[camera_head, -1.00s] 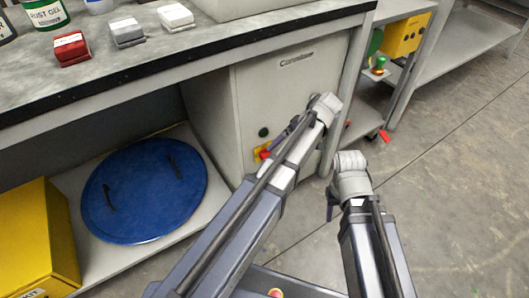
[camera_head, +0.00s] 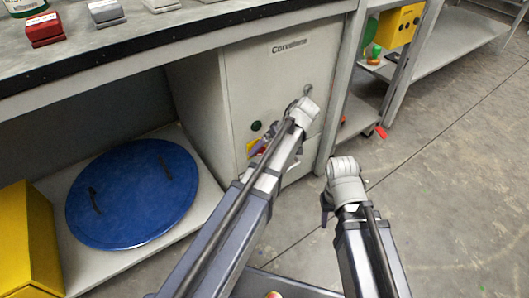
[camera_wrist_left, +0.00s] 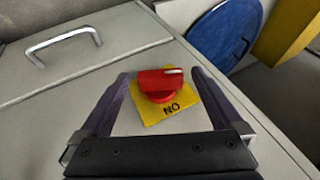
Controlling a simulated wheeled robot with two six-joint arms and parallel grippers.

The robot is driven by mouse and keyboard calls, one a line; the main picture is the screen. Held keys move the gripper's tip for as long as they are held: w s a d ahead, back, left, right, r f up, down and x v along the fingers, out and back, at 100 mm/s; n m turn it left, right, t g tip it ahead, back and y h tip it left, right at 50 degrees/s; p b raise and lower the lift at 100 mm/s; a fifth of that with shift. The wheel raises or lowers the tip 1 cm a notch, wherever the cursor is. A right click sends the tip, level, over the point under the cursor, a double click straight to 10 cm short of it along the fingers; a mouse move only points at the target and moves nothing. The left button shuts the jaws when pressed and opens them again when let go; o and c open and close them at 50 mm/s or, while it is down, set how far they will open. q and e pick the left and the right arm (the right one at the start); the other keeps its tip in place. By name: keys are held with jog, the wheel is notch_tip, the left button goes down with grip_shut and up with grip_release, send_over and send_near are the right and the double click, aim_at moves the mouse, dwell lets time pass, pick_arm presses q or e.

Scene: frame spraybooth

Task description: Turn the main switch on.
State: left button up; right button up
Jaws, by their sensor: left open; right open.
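The main switch is a red rotary knob (camera_wrist_left: 160,82) on a yellow plate (camera_wrist_left: 170,112) with black lettering, on the grey cabinet front. The knob's grip lies crosswise in the left wrist view, its white mark at the right end. My left gripper (camera_wrist_left: 161,74) is open, with one finger on each side of the knob and visible gaps to both. In the head view the yellow plate (camera_head: 253,145) is partly hidden by my left arm and gripper (camera_head: 268,141). My right gripper (camera_head: 326,206) is mostly hidden behind its own wrist, well away from the switch.
A bar handle (camera_wrist_left: 64,45) sticks out nearby. The workbench edge (camera_head: 150,62) overhangs at left. A blue lid (camera_head: 135,195) and yellow box (camera_head: 25,245) are lower left. Open floor lies right.

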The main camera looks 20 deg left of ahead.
pick_arm(q)
jog(key=c, duration=1.3)
jog(key=shift+w+d+f+b, duration=0.1)
jog(key=shift+w+f+b, duration=0.1)
jog(key=shift+b, duration=0.25)
jog(key=shift+c, duration=0.4)
jog(key=g+y+b, duration=0.2)
jog(key=b, duration=0.1)
jog(key=shift+w+d+f+m, duration=0.15)
jog(key=shift+w+f+m, duration=0.05)
jog(key=shift+m, duration=0.2)
jog(key=shift+s+r+g+b, duration=0.1)
jog(key=shift+r+g+b, duration=0.05)
jog(key=shift+g+b, duration=0.25)
jog(key=shift+s+r+y, duration=0.1)
jog(key=shift+y, duration=0.2)
jog(key=o, duration=1.4)
